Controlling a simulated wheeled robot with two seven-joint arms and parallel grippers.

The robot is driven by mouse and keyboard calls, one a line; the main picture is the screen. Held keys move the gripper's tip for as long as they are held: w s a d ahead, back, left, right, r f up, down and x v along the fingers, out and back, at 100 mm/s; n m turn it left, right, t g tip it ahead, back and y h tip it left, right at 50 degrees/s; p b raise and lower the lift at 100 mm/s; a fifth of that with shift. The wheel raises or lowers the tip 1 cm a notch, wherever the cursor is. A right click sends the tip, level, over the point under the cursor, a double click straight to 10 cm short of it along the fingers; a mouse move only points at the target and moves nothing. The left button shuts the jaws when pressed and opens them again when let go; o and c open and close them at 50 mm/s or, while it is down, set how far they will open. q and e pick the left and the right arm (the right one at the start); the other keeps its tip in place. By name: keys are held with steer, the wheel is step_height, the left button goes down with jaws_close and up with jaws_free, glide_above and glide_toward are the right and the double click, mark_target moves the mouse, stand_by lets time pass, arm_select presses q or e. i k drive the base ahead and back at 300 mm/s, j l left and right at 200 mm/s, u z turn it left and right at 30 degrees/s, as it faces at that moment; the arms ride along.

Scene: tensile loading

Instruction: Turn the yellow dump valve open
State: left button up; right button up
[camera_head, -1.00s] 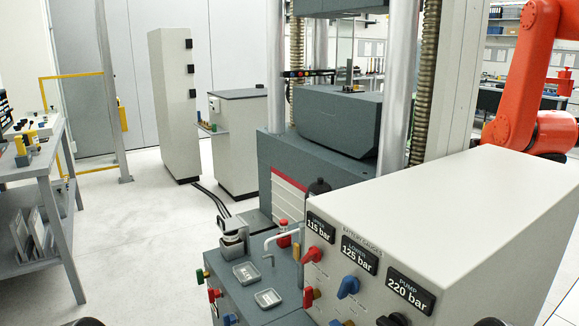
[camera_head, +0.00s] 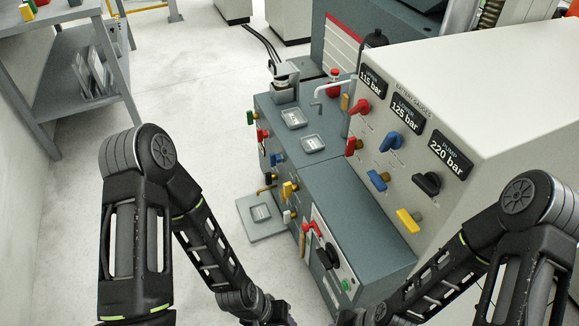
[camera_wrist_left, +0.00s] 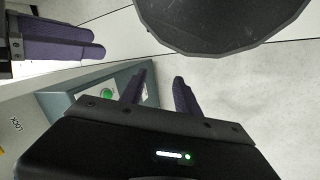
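A yellow handle (camera_head: 409,221) sits low on the sloping front of the white gauge console, below a black handle. Another yellow handle (camera_head: 288,190) is on the side of the lower grey cabinet. I cannot read a label telling which is the dump valve. My left gripper (camera_wrist_left: 160,78) is open and empty in the left wrist view, its two purple fingers apart. In the head view both hands are at the bottom edge, mostly cut off, away from both yellow handles. My right gripper's purple fingers (camera_wrist_left: 95,42) show at upper left of the wrist view; their gap is unclear.
The gauge console (camera_head: 500,80) also carries red, blue and black handles. The grey cabinet (camera_head: 345,205) has a red lever (camera_head: 311,228), a black knob (camera_head: 327,256) and a green button (camera_head: 346,285). A shelf table (camera_head: 75,75) stands at left.

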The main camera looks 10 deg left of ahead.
mark_target(288, 188)
steer(key=i+j+z, duration=0.2)
steer(key=j, duration=0.15)
steer(key=i+j+z, duration=0.2)
steer(key=j, duration=0.15)
steer(key=i+j+z, duration=0.2)
steer(key=j, duration=0.15)
steer(key=k, duration=0.1)
